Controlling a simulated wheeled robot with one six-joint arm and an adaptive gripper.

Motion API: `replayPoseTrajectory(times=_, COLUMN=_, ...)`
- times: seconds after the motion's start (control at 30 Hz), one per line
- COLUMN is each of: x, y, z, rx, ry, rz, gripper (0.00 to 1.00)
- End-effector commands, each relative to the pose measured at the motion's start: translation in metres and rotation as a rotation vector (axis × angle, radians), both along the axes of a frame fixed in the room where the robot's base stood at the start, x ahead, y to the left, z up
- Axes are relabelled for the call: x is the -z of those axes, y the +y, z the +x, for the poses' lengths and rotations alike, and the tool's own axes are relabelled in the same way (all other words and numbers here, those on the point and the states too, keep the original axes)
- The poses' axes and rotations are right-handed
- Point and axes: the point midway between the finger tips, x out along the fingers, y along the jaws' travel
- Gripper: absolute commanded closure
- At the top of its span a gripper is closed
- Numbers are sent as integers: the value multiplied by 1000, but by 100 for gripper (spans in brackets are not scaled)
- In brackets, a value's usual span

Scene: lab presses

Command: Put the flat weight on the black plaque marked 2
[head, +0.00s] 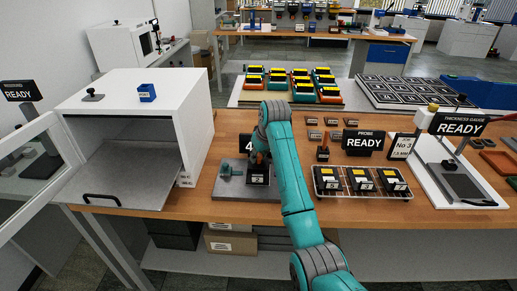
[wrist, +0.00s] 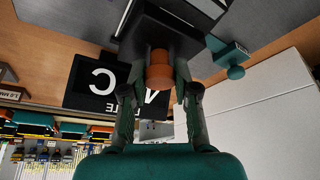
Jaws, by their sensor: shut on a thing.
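My gripper (wrist: 158,85) is shut on the copper-coloured knob (wrist: 159,70) of a dark block, which I take to be the flat weight (wrist: 150,32). In the head view the black plaque marked 2 (head: 258,181) is on a grey plate (head: 225,191), with my gripper (head: 261,158) right above it. The weight is at or just over the plaque; I cannot tell whether they touch. My arm hides part of this spot.
A teal knobbed piece (head: 230,169) stands left of the plaque, and a black sign (head: 246,143) close behind. The open white cabinet (head: 150,110) is on the left.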

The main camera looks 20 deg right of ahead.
Motion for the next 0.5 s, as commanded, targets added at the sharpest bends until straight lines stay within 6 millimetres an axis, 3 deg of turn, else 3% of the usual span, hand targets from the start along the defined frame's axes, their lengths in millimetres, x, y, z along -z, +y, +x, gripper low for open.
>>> replayPoseTrajectory(times=0.4, x=2, y=0, z=1, rx=0, ry=-6, rz=-1, gripper=100)
replayPoseTrajectory(times=0.43, x=5, y=0, z=0, rx=0, ry=-1, rz=0, gripper=66)
replayPoseTrajectory(times=0.5, x=5, y=0, z=0, rx=0, ry=-1, rz=0, gripper=48)
